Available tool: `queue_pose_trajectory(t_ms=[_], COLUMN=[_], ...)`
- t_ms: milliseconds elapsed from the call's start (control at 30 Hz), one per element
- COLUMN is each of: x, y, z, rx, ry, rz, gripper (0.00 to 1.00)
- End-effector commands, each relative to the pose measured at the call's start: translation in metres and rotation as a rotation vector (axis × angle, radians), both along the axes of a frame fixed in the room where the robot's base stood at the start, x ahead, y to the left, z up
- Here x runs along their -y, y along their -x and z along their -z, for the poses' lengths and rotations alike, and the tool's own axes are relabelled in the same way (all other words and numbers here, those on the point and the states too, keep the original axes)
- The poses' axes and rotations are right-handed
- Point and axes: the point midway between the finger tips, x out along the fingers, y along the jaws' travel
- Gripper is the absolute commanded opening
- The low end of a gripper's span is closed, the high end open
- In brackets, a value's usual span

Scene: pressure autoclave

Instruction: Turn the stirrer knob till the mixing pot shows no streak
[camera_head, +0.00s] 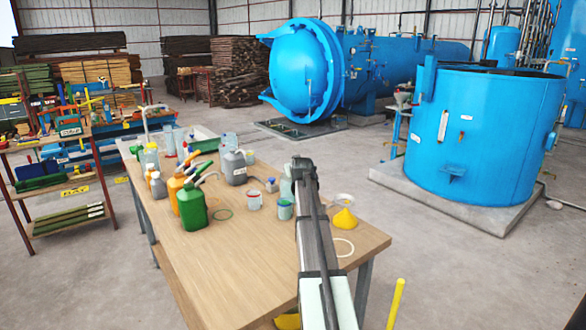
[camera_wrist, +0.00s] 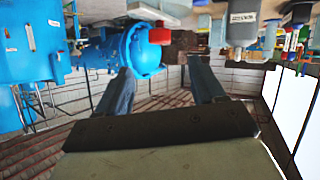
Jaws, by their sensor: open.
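My gripper shows in the wrist view (camera_wrist: 163,88) as two dark fingers spread wide with nothing between them. In the head view my arm reaches over the wooden table, and its end (camera_head: 303,172) hides part of the tabletop. A small white pot with a reddish band (camera_head: 255,201) stands on the table left of my arm. A clear cup with green contents (camera_head: 285,210) is beside the arm. A small blue-topped item (camera_head: 271,185) lies behind them. I cannot tell which is the mixing pot or the stirrer knob, nor make out any streak.
A green can (camera_head: 192,208), an orange can (camera_head: 174,188) and a grey jug (camera_head: 235,168) crowd the table's left and middle. A yellow funnel (camera_head: 344,219) stands right of my arm. The table's front (camera_head: 225,275) is bare. Blue vessels (camera_head: 480,135) stand beyond.

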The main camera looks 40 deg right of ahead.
Motion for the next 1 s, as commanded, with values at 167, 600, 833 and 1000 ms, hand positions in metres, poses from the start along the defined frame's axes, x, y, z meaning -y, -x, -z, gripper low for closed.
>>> queue_pose_trajectory(t_ms=[167, 600, 833, 1000], x=[0.001, 0.014, 0.032, 0.047], y=[-0.001, -0.022, -0.052, -0.076], z=[-0.004, 0.006, 0.020, 0.031], rx=[0.088, 0.099, 0.100, 0.100], ry=[-0.103, -0.132, -0.131, -0.130], rz=[0.057, 0.071, 0.071, 0.071], gripper=[0.68, 0.68, 0.68, 0.68])
